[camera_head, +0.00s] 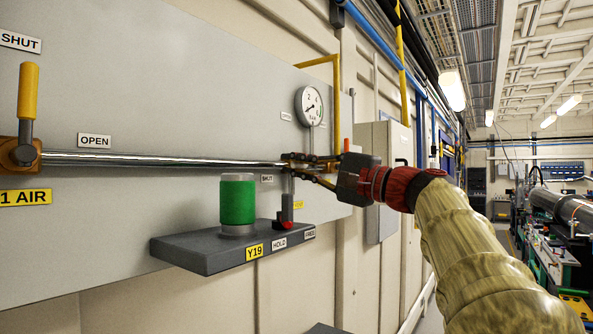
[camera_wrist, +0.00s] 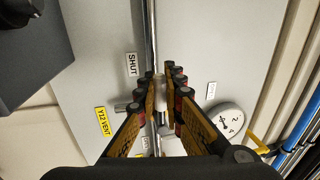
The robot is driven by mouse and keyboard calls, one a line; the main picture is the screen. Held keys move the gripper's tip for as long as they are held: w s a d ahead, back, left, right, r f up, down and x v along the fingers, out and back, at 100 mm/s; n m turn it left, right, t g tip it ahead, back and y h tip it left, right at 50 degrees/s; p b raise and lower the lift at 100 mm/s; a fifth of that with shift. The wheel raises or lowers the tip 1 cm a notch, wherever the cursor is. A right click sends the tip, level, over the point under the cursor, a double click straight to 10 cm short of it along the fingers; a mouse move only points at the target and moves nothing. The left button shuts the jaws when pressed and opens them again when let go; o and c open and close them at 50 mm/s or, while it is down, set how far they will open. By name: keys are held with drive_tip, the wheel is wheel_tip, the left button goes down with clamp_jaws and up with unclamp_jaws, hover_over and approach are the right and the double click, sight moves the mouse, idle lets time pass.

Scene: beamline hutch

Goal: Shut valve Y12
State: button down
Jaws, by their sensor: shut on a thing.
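My gripper (camera_head: 308,169) reaches the wall panel at the far end of the steel pipe (camera_head: 170,160). In the wrist view its two fingers (camera_wrist: 163,88) are closed around a pale handle (camera_wrist: 160,97), which I take to be valve Y12's. A yellow "Y12 VENT" label (camera_wrist: 103,122) and a white "SHUT" label (camera_wrist: 131,64) are beside it on the panel. The SHUT label also shows in the head view (camera_head: 267,178), left of the fingers. The fingers hide most of the valve body and handle in the head view, so the handle's angle there is unclear.
A pressure gauge (camera_head: 309,105) is above my gripper. A yellow-handled valve (camera_head: 28,92) is at left.

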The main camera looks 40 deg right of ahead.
drive_tip(key=shift+f, duration=0.15)
drive_tip(key=c, duration=2)
unclamp_jaws()
drive_tip(key=shift+o, duration=0.4)
drive_tip(key=v, duration=1.2)
